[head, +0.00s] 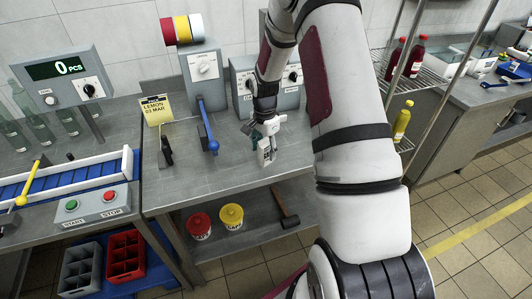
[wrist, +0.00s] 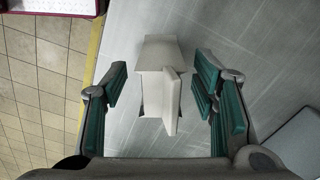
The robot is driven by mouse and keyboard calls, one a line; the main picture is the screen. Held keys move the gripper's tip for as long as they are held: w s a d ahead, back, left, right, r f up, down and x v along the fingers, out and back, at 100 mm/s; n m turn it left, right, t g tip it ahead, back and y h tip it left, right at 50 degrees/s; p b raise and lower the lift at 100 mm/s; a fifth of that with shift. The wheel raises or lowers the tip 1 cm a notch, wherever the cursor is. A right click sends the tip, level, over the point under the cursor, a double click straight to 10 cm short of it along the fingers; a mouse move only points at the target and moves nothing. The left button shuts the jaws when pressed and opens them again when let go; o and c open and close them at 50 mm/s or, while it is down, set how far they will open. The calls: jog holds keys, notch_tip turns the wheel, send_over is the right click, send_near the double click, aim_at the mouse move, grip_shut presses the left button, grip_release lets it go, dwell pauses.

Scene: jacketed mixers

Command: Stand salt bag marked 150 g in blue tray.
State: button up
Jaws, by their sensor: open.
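A small pale bag-like object (wrist: 158,88) stands on the grey table between my gripper's fingers in the wrist view. In the head view it shows as a small pale shape (head: 266,155) at the fingertips. Its mark cannot be read, so I cannot tell whether it is the 150 g salt bag. My gripper (head: 267,143) is open around it, with green-padded fingers apart on both sides in the wrist view (wrist: 161,90); a gap shows on each side. A blue tray-like thing (head: 514,71) lies on the right-hand counter; I cannot tell whether it is the task's tray.
A blue conveyor (head: 70,180) is further left. Red and yellow tubs (head: 231,216) stand on the lower shelf. A wire rack holds bottles (head: 402,121) at right.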

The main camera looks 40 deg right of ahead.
jog(key=shift+d+f, duration=0.1)
jog(key=shift+f, duration=1.35)
grip_shut()
